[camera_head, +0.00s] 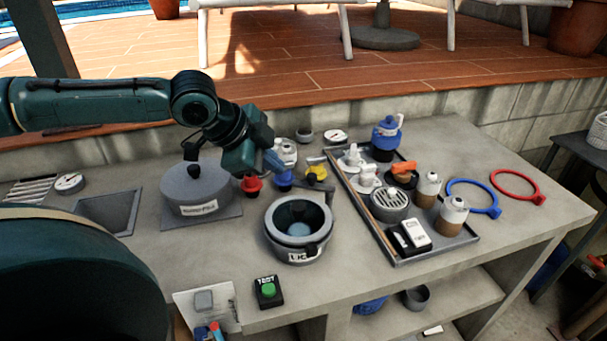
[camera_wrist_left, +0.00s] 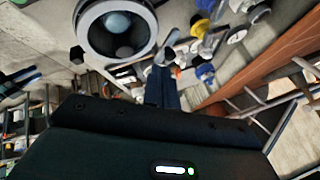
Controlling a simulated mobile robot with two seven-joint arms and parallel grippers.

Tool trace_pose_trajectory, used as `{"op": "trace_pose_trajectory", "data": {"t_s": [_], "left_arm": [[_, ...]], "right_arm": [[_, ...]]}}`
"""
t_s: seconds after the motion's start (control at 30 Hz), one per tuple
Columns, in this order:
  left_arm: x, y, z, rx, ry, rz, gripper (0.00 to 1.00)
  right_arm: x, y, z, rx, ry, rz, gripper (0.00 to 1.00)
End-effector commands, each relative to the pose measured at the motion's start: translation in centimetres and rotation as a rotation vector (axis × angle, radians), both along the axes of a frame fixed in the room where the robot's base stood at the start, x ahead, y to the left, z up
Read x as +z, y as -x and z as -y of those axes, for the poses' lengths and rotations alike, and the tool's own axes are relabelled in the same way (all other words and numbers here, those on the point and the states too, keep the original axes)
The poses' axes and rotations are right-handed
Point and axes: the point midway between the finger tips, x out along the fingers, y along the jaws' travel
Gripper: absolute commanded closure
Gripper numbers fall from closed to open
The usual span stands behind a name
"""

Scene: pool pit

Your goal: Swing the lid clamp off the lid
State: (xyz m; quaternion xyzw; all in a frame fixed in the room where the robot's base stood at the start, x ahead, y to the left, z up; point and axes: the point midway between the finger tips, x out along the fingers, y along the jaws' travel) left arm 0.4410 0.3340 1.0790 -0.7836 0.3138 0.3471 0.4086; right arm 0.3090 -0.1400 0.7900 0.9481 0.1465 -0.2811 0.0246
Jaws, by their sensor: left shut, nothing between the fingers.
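My left gripper (camera_head: 273,161) comes in from the left and points down over the middle of the bench, between the grey pot and the colored valve parts. Its fingers are shut and empty; they also show in the left wrist view (camera_wrist_left: 162,75). A grey lidded pot (camera_head: 200,190) with a white label stands left of the gripper. A dark piece stands at its lid (camera_head: 190,172); I cannot tell whether this is the clamp. An open round grey housing (camera_head: 298,250) with a bluish inside stands below the gripper; it also shows in the left wrist view (camera_wrist_left: 84,42). My right gripper is out of view.
A dark tray (camera_head: 462,238) with several parts fills the right of the bench. Blue (camera_head: 470,182) and red (camera_head: 513,171) rings lie beyond it. Red (camera_head: 252,184) and yellow (camera_head: 317,173) knobs crowd my fingers. A green button box (camera_head: 268,292) sits near the front edge.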

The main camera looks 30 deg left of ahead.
Motion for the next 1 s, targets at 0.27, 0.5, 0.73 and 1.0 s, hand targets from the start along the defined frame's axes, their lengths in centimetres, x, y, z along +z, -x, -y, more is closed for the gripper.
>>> {"op": "trace_pose_trajectory", "data": {"t_s": [0.27,0.5,0.73,1.0], "left_arm": [[-2.2,-1.2,0.4,-0.002,-0.005,-0.004,1.00],[-4.9,-3.1,1.1,-0.002,-0.004,-0.005,1.00],[-7.0,-4.8,1.7,-0.001,-0.002,-0.001,1.00],[-7.8,-5.5,2.0,-0.001,0.001,0.002,1.00]], "right_arm": [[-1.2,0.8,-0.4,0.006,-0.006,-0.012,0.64],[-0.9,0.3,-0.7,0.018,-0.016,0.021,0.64],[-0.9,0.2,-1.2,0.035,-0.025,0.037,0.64],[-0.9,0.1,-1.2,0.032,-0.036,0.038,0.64]]}}
